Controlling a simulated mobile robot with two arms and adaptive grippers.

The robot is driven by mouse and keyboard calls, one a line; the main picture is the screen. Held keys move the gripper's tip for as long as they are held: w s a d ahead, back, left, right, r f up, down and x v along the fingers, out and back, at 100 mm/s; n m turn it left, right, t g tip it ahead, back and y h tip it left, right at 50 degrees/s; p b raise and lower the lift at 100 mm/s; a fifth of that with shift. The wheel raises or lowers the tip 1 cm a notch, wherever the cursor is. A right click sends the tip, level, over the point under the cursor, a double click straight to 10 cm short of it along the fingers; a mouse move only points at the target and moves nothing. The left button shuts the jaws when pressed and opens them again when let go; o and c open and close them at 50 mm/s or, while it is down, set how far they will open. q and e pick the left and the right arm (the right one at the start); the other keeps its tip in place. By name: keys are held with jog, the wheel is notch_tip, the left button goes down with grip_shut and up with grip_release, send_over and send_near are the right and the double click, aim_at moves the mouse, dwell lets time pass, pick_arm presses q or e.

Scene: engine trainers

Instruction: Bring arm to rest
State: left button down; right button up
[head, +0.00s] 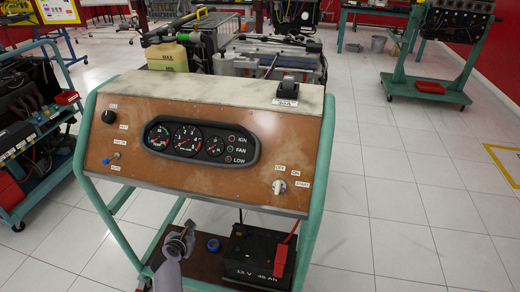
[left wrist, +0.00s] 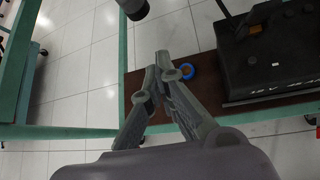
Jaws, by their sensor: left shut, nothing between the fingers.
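My left gripper (head: 188,236) is low in front of the engine trainer, below its brown control panel (head: 210,172). In the left wrist view my left gripper (left wrist: 157,66) has its fingertips together, with nothing between them. It appears over the edge of the trainer's brown lower shelf (left wrist: 190,104). My right gripper is not in either view.
A black battery (head: 256,256) with a red terminal cover stands on the lower shelf. A blue ring (head: 213,244) lies beside it. Green frame legs (head: 104,215) flank the shelf. A cart (head: 30,150) stands at left. The tiled floor (head: 400,225) at right is clear.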

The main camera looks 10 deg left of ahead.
pick_arm(q)
jog(key=d+f+h, duration=0.2)
jog(key=d, duration=1.2)
jog(key=shift+s+d+n, duration=0.15)
jog(key=shift+s+n, duration=0.1)
jog(key=shift+n, duration=0.05)
jog(key=x, duration=0.4)
jog(key=r+x, duration=0.1)
jog(key=x, duration=0.1)
jog(key=shift+w+d+f, duration=0.1)
jog(key=shift+w+f, duration=0.05)
jog(key=shift+w, duration=0.5)
jog(key=shift+w+f, duration=0.1)
jog(key=shift+w, duration=0.05)
